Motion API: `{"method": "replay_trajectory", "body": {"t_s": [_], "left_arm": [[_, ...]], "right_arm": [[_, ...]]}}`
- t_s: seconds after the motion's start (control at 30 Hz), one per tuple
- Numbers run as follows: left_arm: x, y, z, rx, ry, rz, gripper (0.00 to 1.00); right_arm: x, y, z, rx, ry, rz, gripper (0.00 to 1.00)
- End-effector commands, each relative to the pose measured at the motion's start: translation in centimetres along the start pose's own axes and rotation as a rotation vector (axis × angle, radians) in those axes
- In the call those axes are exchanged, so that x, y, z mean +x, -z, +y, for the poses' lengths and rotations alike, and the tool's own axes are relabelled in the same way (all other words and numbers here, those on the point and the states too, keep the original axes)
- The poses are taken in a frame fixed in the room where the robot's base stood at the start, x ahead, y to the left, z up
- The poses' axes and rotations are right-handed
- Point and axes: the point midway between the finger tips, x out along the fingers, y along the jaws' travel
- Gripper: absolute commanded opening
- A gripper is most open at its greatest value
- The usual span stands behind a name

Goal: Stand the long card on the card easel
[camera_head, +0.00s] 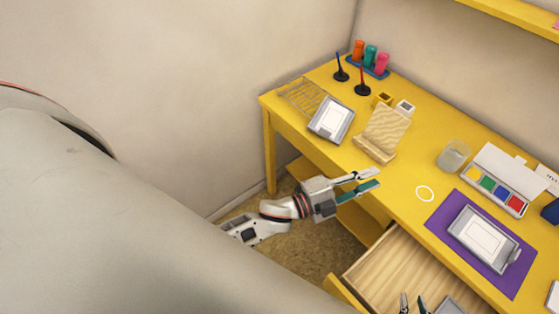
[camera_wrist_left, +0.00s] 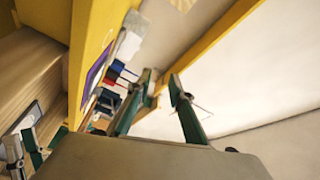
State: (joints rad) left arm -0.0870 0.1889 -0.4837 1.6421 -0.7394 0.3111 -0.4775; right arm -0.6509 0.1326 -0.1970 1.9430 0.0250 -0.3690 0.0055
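The wooden card easel (camera_head: 384,132) stands on the yellow desk, empty as far as I can see. A white card with dark lettering (camera_head: 548,178) is cut off at the right edge; I cannot tell whether it is the long card. My left gripper (camera_head: 366,182) is open and empty just off the desk's front edge, in front of the easel and apart from it. Its two fingers show apart in the left wrist view (camera_wrist_left: 160,88). My right gripper (camera_head: 413,303) is at the bottom edge by the drawer, its fingers apart with nothing visible between them.
An open drawer (camera_head: 400,268) juts out below the desk. A grey tray (camera_head: 331,119) lies left of the easel, another (camera_head: 481,238) on a purple mat (camera_head: 443,222). A glass jar (camera_head: 453,155), an ink pad box (camera_head: 499,190) and a white ring (camera_head: 425,194) are to the right.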

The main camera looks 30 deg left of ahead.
Motion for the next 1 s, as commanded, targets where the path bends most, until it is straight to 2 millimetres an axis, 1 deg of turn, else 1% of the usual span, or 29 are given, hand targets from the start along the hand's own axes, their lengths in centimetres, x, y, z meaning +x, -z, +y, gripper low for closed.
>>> {"method": "replay_trajectory", "body": {"t_s": [0.03, 0.07, 0.1, 0.17, 0.2, 0.23, 0.27, 0.3, 0.37, 0.4, 0.5, 0.6, 0.7, 1.0], "left_arm": [[-2.0, -1.4, 0.9, -0.106, -0.008, -0.083, 0.21], [-3.1, -2.2, 1.5, -0.172, -0.012, -0.133, 0.21], [-4.8, -3.4, 2.3, -0.258, -0.018, -0.201, 0.21], [-7.5, -5.0, 3.7, -0.388, -0.026, -0.302, 0.21], [-9.4, -5.9, 4.6, -0.472, -0.032, -0.369, 0.21], [-10.9, -6.5, 5.4, -0.534, -0.037, -0.419, 0.21], [-12.4, -7.0, 6.2, -0.596, -0.041, -0.468, 0.21], [-14.5, -7.6, 7.2, -0.675, -0.047, -0.531, 0.21], [-17.4, -8.2, 8.7, -0.785, -0.054, -0.618, 0.21], [-19.2, -8.3, 9.7, -0.849, -0.06, -0.671, 0.21], [-22.9, -8.4, 11.4, -0.978, -0.068, -0.775, 0.21], [-25.2, -8.3, 12.5, -1.057, -0.073, -0.838, 0.21], [-26.2, -8.2, 12.9, -1.093, -0.075, -0.867, 0.21], [-26.3, -8.2, 13.0, -1.097, -0.076, -0.871, 0.21]], "right_arm": [[0.0, 0.0, 0.0, 0.0, 0.0, 0.0, 0.23], [0.0, 0.0, 0.0, 0.0, 0.0, 0.0, 0.23], [0.0, 0.0, 0.0, 0.0, 0.0, 0.0, 0.23], [0.0, 0.0, 0.0, 0.0, 0.0, 0.0, 0.23], [0.0, 0.0, 0.0, 0.0, 0.0, 0.0, 0.23], [0.0, 0.0, 0.0, 0.0, 0.0, 0.0, 0.23], [0.0, 0.0, 0.0, 0.0, 0.0, 0.0, 0.23], [0.0, 0.0, 0.0, 0.0, 0.0, 0.0, 0.23], [0.0, 0.0, 0.0, 0.0, 0.0, 0.0, 0.23], [0.0, 0.0, 0.0, 0.0, 0.0, 0.0, 0.23], [0.0, 0.0, 0.0, 0.0, 0.001, 0.0, 0.23], [0.0, 0.0, 0.0, 0.0, 0.001, 0.0, 0.23], [0.0, 0.0, -0.1, 0.0, 0.001, 0.0, 0.23], [0.0, 0.0, -0.1, -0.001, 0.002, -0.001, 0.23]]}}
